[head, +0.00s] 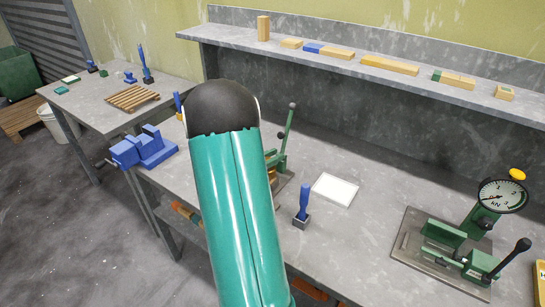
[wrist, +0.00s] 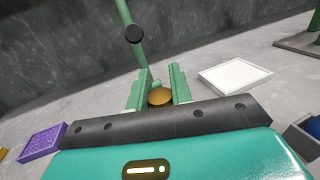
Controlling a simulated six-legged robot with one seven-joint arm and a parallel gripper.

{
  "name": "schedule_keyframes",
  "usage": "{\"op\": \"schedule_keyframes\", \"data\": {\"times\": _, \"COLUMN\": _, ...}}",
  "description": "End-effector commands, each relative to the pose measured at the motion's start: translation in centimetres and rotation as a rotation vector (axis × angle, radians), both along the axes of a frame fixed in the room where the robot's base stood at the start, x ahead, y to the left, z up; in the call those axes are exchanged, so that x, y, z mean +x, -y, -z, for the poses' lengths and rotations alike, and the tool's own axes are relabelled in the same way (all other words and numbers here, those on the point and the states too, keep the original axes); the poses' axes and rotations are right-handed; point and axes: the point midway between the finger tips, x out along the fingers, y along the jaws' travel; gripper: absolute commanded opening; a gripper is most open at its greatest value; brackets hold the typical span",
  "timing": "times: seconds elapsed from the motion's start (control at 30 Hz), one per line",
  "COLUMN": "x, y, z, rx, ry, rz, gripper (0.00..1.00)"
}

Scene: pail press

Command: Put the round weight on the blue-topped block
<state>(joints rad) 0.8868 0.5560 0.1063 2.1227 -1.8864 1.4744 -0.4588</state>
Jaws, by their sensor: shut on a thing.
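My gripper (wrist: 160,88) shows in the wrist view with its two green fingers on either side of a round brass-coloured weight (wrist: 160,97). It is shut on the weight. In the head view my own arm covers the gripper, and I cannot make out that block there.
A green lever press (head: 280,155) with a black knob stands just beyond the gripper. A white plate (head: 335,189) and a blue-handled tool (head: 302,205) are to its right. A blue vise (head: 143,148) is left, a dial-gauge press (head: 470,235) far right. Wooden blocks line the shelf (head: 350,66).

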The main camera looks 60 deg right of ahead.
Motion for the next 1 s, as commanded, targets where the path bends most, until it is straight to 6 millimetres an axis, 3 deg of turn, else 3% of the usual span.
{"op": "schedule_keyframes", "data": {"times": 0.1, "x": 0.0, "y": 0.0, "z": 0.2, "rx": -0.002, "ry": -0.001, "rz": 0.0, "gripper": 0.0}}
{"op": "schedule_keyframes", "data": {"times": 0.13, "x": 0.0, "y": 0.0, "z": 0.3, "rx": 0.001, "ry": 0.0, "rz": 0.0, "gripper": 0.27}}
{"op": "schedule_keyframes", "data": {"times": 0.2, "x": 0.0, "y": 0.0, "z": 0.3, "rx": 0.001, "ry": 0.0, "rz": 0.0, "gripper": 0.41}}
{"op": "schedule_keyframes", "data": {"times": 0.23, "x": 0.0, "y": 0.0, "z": 0.3, "rx": 0.001, "ry": 0.0, "rz": 0.0, "gripper": 0.43}}
{"op": "schedule_keyframes", "data": {"times": 0.63, "x": 0.3, "y": -0.5, "z": -0.1, "rx": 0.0, "ry": 0.0, "rz": -0.002, "gripper": 0.43}}
{"op": "schedule_keyframes", "data": {"times": 1.0, "x": 3.6, "y": -6.9, "z": -0.1, "rx": 0.0, "ry": 0.0, "rz": -0.006, "gripper": 0.43}}
